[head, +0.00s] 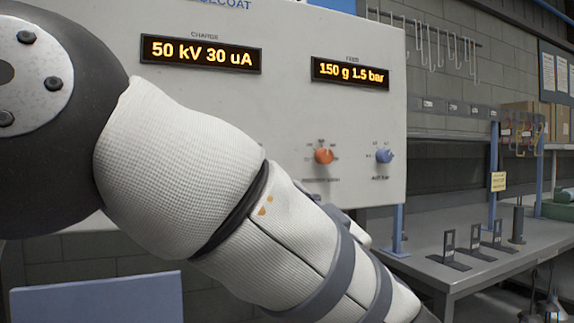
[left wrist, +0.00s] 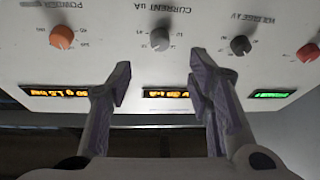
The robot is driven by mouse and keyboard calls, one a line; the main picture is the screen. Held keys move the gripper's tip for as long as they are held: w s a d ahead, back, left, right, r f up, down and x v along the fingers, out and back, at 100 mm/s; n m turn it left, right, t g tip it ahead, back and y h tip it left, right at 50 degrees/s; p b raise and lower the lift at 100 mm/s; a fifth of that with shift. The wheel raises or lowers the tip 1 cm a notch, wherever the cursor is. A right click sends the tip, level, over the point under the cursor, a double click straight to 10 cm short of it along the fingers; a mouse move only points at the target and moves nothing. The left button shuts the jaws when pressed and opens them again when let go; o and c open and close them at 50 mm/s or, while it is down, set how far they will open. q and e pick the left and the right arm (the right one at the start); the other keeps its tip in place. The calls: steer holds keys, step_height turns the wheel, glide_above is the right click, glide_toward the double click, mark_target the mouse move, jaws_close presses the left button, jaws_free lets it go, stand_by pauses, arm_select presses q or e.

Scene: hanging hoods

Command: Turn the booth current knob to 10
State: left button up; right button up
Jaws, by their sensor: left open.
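In the left wrist view the panel appears upside down. The grey knob under the label "CURRENT uA" (left wrist: 160,39) is at top middle; its pointer setting is too small to read. My left gripper (left wrist: 160,68) is open and empty, one finger on each side of that knob's line in the picture, with the fingertips short of the knob. In the head view my left arm covers the part of the control panel (head: 370,115) where this knob would be, and the gripper itself is not seen there. A charge display (head: 201,53) reads 50 kV 30 uA. My right gripper is not in view.
In the left wrist view a dark voltage knob (left wrist: 240,45) and an orange powder knob (left wrist: 62,37) flank the current knob. A red knob (left wrist: 307,52) is at the right edge. In the head view a blue knob (head: 384,156) and a workbench (head: 440,275) stand right.

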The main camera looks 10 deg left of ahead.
arm_select(q)
steer(key=x, duration=1.1)
steer(key=shift+r, duration=0.2)
jaws_close()
